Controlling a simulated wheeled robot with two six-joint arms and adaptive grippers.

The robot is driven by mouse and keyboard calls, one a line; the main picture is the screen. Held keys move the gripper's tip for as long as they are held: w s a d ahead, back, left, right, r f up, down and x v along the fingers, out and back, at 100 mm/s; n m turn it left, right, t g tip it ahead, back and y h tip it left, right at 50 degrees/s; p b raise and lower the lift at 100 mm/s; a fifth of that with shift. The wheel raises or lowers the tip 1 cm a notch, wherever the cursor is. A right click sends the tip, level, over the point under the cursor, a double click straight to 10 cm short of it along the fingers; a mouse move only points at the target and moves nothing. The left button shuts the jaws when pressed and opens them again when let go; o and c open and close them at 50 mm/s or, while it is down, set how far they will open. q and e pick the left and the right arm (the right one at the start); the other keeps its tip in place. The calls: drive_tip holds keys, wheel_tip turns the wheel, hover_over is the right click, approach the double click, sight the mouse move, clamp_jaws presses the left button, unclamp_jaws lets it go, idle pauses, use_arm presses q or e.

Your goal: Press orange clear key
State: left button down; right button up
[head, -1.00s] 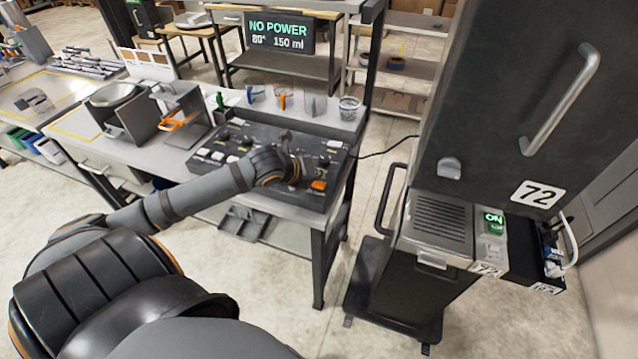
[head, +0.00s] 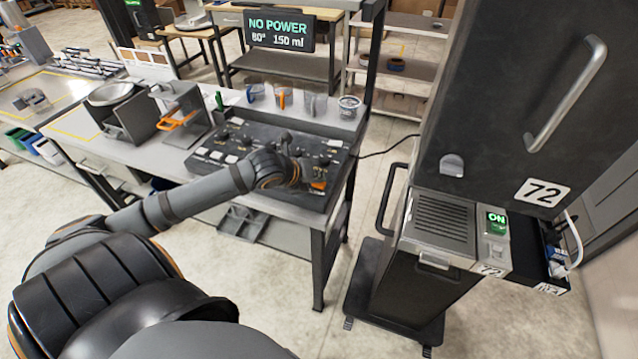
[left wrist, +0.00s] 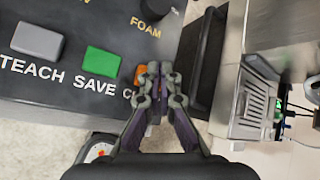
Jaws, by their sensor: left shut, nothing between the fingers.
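The orange key (head: 319,184) sits at the near right corner of the dark control panel (head: 225,150) on the bench. My left gripper (head: 308,178) is shut and empty, with its fingers at the key's left side in the head view. In the left wrist view the fingertips (left wrist: 160,72) cover most of the orange key (left wrist: 140,74), whose left edge shows beside them. Only the start of its label shows. I cannot tell whether the fingers touch the key. My right gripper is not in view.
A green SAVE key (left wrist: 101,62) and a grey TEACH key (left wrist: 38,41) lie left of the orange key. A FOAM knob (left wrist: 168,8) is above it. Several cups stand behind the panel. A display (head: 280,29) reads NO POWER. A black cabinet (head: 520,90) stands right.

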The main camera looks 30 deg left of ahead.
sight(317, 185)
use_arm(q)
drive_tip(key=shift+f+b, duration=0.3)
idle(0.5)
drive_tip(key=shift+r+p, duration=0.7)
drive_tip(key=shift+r, duration=0.2)
wheel_tip(317, 185, up, 5)
drive_tip(key=p, duration=0.4)
